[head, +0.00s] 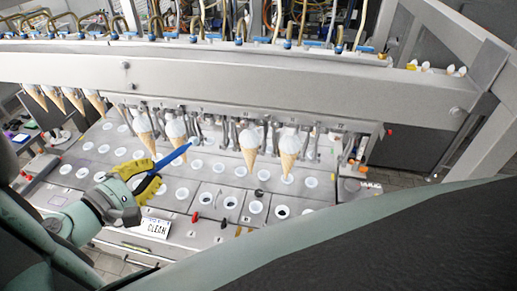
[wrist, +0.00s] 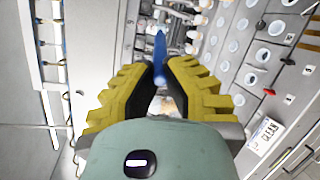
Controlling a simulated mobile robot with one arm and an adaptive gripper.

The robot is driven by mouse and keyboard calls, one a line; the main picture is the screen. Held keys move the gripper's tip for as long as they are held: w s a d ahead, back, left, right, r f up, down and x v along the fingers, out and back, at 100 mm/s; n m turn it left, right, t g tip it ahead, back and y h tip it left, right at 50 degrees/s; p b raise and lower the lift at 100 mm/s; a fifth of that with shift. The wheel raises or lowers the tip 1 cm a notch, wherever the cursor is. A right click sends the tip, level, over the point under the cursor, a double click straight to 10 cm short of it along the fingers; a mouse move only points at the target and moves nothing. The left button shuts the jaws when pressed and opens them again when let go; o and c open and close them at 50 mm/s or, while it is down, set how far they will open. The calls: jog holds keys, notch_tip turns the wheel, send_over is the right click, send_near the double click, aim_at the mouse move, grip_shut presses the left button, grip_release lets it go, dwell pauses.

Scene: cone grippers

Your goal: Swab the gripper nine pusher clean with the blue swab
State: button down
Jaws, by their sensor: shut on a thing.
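My gripper (head: 150,184) has yellow ridged fingers and is shut on the blue swab (head: 172,158). The swab points up and right over the plate, its tip near the second hanging cone of the middle group and the gap to its right. In the wrist view my gripper (wrist: 160,82) holds the swab (wrist: 160,50) upright between its fingers. A row of cone grippers (head: 213,132) hangs under the grey beam, with no cones in that gap. I cannot tell which one is number nine, and its pusher is too small to make out.
Cones hang at the left (head: 58,98), beside the swab (head: 177,131), and to the right (head: 249,141). Below is a grey plate (head: 150,205) with rows of white cups, some with dark centres. A CLEAN label (head: 157,228) and small red pieces (head: 195,217) are at its front.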

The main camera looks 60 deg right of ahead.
jog(key=shift+w+d, duration=0.3)
jog(key=shift+d, duration=0.5)
jog(key=shift+w+d, duration=0.3)
jog(key=shift+d, duration=0.55)
jog(key=shift+w+d, duration=0.3)
jog(key=shift+d, duration=0.5)
jog(key=shift+w+d, duration=0.3)
jog(key=shift+d, duration=0.5)
jog(key=shift+w+a, duration=0.1)
jog(key=shift+w, duration=0.05)
jog(key=shift+b, duration=0.4)
dwell(1.7)
